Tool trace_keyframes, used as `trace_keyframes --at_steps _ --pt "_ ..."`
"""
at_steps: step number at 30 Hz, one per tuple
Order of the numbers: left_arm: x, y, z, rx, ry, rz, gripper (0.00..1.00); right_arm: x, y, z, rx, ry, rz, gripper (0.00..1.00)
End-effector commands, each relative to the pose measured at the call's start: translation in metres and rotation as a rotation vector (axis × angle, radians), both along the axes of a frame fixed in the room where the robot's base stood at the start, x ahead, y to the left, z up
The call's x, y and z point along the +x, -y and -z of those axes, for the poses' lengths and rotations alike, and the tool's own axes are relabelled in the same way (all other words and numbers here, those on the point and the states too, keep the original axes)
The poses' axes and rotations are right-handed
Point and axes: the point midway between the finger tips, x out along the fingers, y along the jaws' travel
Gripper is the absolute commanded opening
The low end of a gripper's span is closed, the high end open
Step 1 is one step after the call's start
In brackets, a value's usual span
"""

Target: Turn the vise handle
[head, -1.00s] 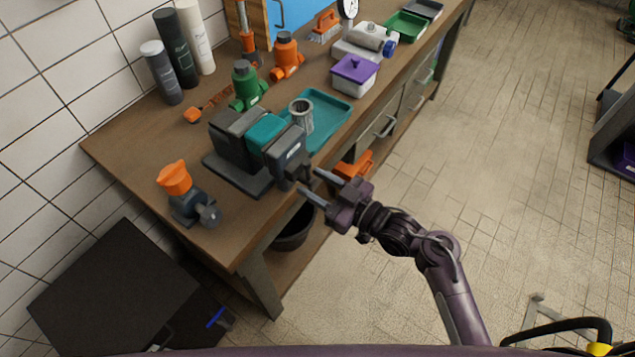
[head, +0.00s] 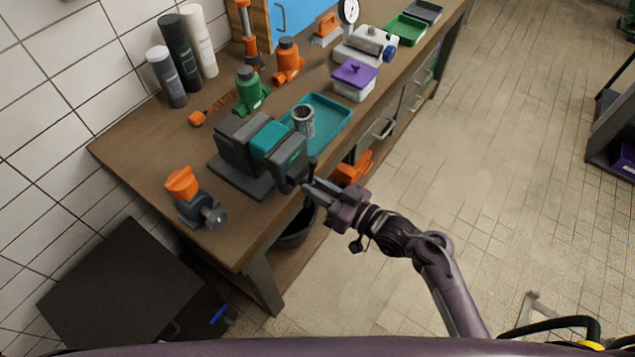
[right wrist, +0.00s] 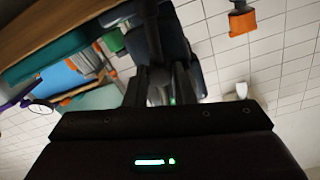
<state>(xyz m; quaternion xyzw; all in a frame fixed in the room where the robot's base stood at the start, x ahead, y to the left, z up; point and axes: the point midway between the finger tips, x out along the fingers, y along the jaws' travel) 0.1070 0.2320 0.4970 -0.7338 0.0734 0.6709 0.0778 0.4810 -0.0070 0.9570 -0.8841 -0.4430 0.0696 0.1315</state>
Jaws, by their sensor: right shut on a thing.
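The vise (head: 240,145), dark grey with a teal block, stands at the near edge of the wooden bench. It also shows dark blue in the right wrist view (right wrist: 178,40). Its dark bar handle (head: 312,168) is at the front jaw, on the bench's aisle side, and looks roughly upright. In the right wrist view the handle (right wrist: 151,30) runs down between the fingers. My right gripper (head: 310,189) is shut on the handle, coming from the aisle side; its fingers show in the right wrist view (right wrist: 160,84). My left gripper is not in view.
A teal tray (head: 338,112) with a metal cylinder (head: 303,118) lies beside the vise. An orange-topped device (head: 185,190) stands at the bench corner. Green (head: 248,90) and orange (head: 288,62) bottle-like objects stand behind. The floor (head: 480,170) on the aisle side is clear.

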Motion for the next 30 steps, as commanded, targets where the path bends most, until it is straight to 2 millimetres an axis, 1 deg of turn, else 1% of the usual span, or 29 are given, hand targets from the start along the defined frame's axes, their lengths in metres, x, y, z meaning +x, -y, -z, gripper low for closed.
trace_keyframes --at_steps 5,6,11,18,21,23,30 --pt "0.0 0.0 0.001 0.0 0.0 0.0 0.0 0.0 0.001 0.001 0.0 0.001 0.001 0.0" --pt "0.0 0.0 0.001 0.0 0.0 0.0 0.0 0.0 0.001 0.001 0.0 0.001 0.001 0.24" --pt "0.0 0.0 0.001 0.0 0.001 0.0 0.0 0.0 0.001 0.001 -0.001 0.002 0.001 0.45" --pt "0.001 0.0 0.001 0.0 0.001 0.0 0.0 0.0 0.0 0.001 -0.001 0.003 0.001 0.45" --pt "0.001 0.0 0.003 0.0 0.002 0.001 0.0 -0.003 0.004 0.002 -0.002 0.002 0.001 0.45" --pt "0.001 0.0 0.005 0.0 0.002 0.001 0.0 -0.007 0.009 0.003 -0.003 0.001 0.002 0.45" --pt "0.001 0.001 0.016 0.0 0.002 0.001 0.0 -0.032 0.042 0.004 -0.005 0.001 0.001 0.45"
